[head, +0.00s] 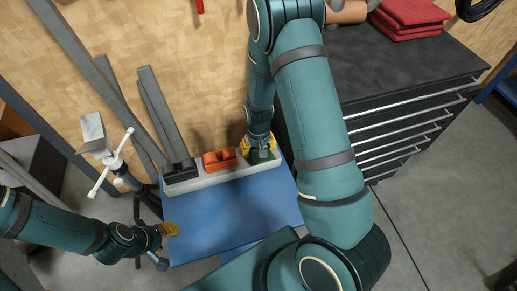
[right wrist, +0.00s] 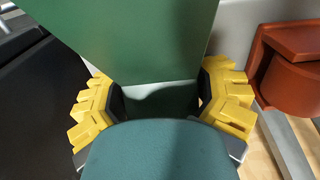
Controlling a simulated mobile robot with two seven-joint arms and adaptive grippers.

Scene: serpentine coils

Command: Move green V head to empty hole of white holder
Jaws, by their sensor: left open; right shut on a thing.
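The long white holder (head: 212,180) lies along the back edge of the blue table. The green V head (head: 264,157) is at the holder's right end, mostly covered by my right gripper (head: 259,146). In the right wrist view, the yellow fingers of my right gripper (right wrist: 160,100) are shut on the green V head (right wrist: 125,35) from both sides. I cannot tell whether it sits in a hole or hangs just above; no empty hole shows clearly. My left gripper (head: 169,229) is open and empty over the table's left edge, well apart from the holder.
A black V head (head: 181,172) and an orange V head (head: 219,160) sit on the holder's left and middle. The blue table (head: 235,212) is otherwise clear. A dark drawer cabinet (head: 400,100) stands at right. A white-topped stand (head: 93,132) and grey bars are at left.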

